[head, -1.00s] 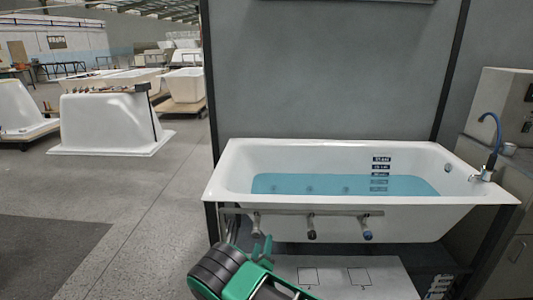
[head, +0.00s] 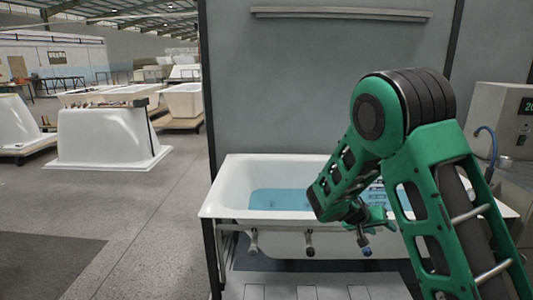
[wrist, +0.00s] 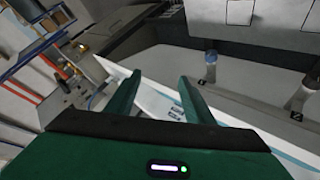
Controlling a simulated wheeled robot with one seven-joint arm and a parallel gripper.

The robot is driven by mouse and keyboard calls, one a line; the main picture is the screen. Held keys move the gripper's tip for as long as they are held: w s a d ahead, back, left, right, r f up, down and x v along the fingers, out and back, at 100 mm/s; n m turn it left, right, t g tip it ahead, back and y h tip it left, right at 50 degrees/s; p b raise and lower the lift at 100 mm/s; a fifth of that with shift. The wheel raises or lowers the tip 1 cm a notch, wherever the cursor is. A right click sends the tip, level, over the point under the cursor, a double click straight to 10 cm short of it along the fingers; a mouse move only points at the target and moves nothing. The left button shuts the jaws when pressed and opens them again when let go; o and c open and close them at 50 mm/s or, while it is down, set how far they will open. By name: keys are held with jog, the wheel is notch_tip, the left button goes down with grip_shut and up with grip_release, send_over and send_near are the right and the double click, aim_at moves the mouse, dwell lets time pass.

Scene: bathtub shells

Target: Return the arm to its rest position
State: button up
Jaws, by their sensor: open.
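My green arm (head: 400,130) rises at the right in the head view and bends down toward the tub's front. My gripper (head: 376,214) is small and partly hidden there, in front of the tub's front side, near the right-hand peg of the rail. In the wrist view my gripper (wrist: 158,80) shows two green fingers spread apart with nothing between them. The white bathtub (head: 226,190) holds blue water, and my arm hides its right part. White surface and small dark labels show behind the fingers in the wrist view.
A rail with pegs (head: 309,243) runs along the tub's front, close to my gripper. A grey cabinet with a display (head: 505,110) and a blue hose (head: 488,140) stand at the right. White tub shells (head: 105,138) stand at the back left. The floor at left is clear.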

jog(key=s+d+r+m+g+y, duration=0.1)
jog(key=s+d+r, duration=0.15)
jog(key=s, duration=0.45)
jog(key=s+d+r+m+g+y, duration=0.1)
jog(key=s+d+r+g+y, duration=0.15)
jog(key=s, duration=0.45)
jog(key=s+d+r+m+g+y, duration=0.1)
jog(key=s+d+r, duration=0.1)
jog(key=s+d, duration=0.35)
jog(key=s+a+r+y, duration=0.1)
jog(key=s+a+y, duration=0.1)
jog(key=s, duration=0.9)
jog(key=s+a+r+y, duration=0.2)
jog(key=s+a, duration=0.3)
jog(key=s, duration=0.6)
jog(key=shift+s+a+r+n+y, duration=0.25)
jog(key=shift+s+a+n+y, duration=0.05)
jog(key=shift+s+y, duration=0.15)
jog(key=shift+w+f+g, duration=0.25)
jog(key=shift+w, duration=0.4)
